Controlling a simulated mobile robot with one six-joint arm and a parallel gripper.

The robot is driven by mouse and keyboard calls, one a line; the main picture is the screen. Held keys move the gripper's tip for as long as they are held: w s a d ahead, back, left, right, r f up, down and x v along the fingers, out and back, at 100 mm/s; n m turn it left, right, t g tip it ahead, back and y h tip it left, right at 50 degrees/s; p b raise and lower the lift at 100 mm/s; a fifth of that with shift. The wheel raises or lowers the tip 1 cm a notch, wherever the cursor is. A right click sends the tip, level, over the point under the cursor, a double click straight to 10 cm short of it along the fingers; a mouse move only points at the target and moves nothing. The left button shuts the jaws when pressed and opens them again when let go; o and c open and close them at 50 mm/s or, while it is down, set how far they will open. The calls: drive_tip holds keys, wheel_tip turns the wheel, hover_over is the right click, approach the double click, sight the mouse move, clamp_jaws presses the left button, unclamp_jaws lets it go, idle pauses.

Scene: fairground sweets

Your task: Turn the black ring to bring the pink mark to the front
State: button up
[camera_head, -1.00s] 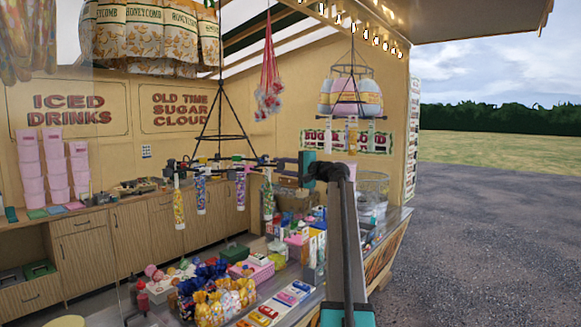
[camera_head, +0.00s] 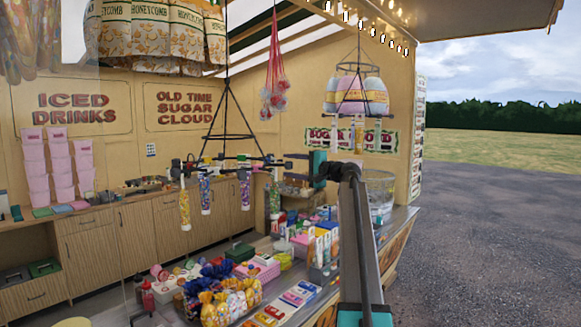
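The black ring (camera_head: 225,161) hangs level on black rods from above, over the stall counter. Several tubes of coloured sweets hang from it, such as a yellow one (camera_head: 184,210) at the left and a purple one (camera_head: 205,194). Small coloured pieces sit along the ring, but I cannot make out the pink mark. My gripper (camera_head: 287,160) points left beside the ring's right end, at the tip of my arm by a teal part. It is small and dark, so I cannot tell whether it touches the ring or is open.
A second hanging rack (camera_head: 360,68) with pastel bags is above right of my gripper. A red net (camera_head: 273,80) hangs behind. The counter below is crowded with boxes, wrapped sweets (camera_head: 218,300) and a clear tub (camera_head: 379,185). Open gravel (camera_head: 480,230) lies at the right.

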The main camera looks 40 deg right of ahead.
drive_tip(key=shift+w+a, duration=0.2)
drive_tip(key=shift+a, duration=0.15)
drive_tip(key=b+v, duration=0.1)
drive_tip(key=v, duration=0.9)
drive_tip(key=shift+b, duration=0.4)
idle(0.6)
